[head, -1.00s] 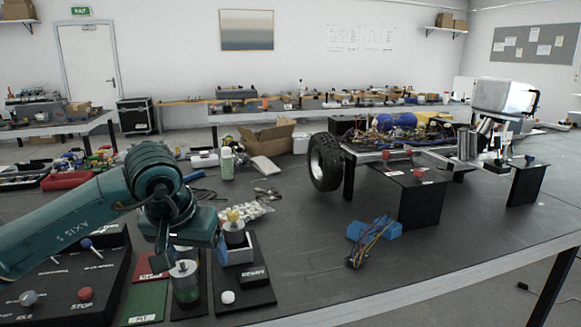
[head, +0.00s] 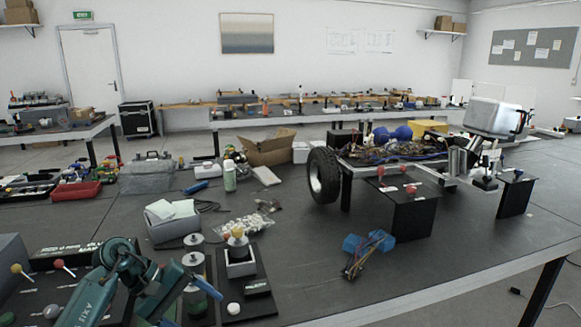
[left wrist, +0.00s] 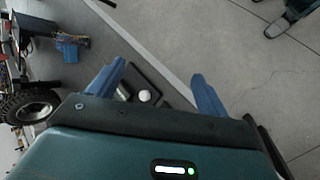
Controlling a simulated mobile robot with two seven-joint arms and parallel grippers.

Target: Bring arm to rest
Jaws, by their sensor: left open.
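My left arm comes in at the bottom left of the head view, folded low over the near edge of the workbench (head: 330,270). Its teal gripper (head: 188,300) has blue fingers; one finger shows clearly, beside the black fixture. In the left wrist view the two blue fingers of the gripper (left wrist: 158,78) stand wide apart with nothing between them. A white button (left wrist: 144,96) on the black fixture shows beyond them. My right gripper is in neither view.
A panel with knobs (head: 60,262) is at left. The wheeled chassis (head: 323,175) stands at right. A blue block with wires (head: 370,245) lies centre right. The bench's front right is clear.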

